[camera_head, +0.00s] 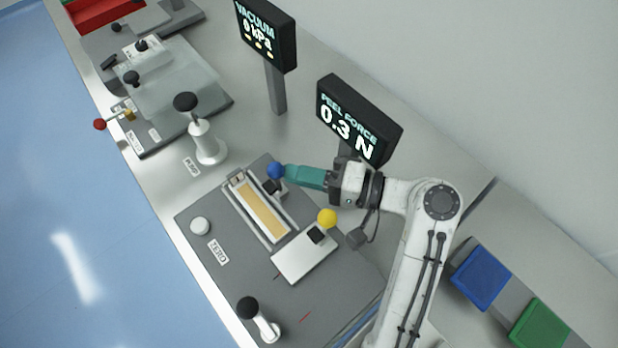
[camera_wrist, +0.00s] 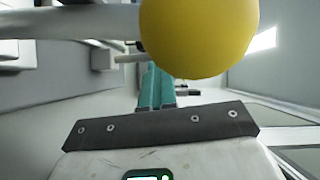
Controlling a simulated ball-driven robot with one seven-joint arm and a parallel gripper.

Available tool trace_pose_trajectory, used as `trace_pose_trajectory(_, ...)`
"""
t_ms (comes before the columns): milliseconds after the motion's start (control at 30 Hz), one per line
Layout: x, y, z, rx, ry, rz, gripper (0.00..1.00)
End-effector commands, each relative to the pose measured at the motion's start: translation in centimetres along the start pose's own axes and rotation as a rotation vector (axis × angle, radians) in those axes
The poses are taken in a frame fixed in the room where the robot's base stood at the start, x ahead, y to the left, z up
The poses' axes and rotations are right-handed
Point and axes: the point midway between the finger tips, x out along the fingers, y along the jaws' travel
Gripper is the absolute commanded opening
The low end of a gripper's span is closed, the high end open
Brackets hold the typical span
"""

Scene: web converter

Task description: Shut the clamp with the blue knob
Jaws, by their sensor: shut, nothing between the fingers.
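The blue knob (camera_head: 276,170) of the clamp is a round ball at the far end of the peel fixture, above a small dark block (camera_head: 273,186). My gripper (camera_head: 288,174) has teal fingers, shut and empty, with their tips right beside the blue knob. I cannot tell whether they touch it. In the wrist view my gripper (camera_wrist: 152,72) points away from the camera, and the blue knob does not show.
A tan strip (camera_head: 262,208) lies in the fixture's frame. The peel force display (camera_head: 355,120) reads 0.3 N, close behind my gripper. A white post with a black knob (camera_head: 205,140) stands to the left. The blue tray (camera_head: 481,279) and green tray (camera_head: 540,322) are at right.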

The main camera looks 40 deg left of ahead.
Motion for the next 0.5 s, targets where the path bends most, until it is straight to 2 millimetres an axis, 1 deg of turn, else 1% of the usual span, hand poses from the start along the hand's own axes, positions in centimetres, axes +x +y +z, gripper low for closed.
trace_pose_trajectory(233,0.8,-0.2,-0.1,-0.026,0.005,0.02,0.0)
trace_pose_trajectory(367,1.0,-0.4,0.1,-0.033,0.006,0.028,0.0)
trace_pose_trajectory(500,1.3,-0.5,0.6,-0.083,0.007,0.063,0.0)
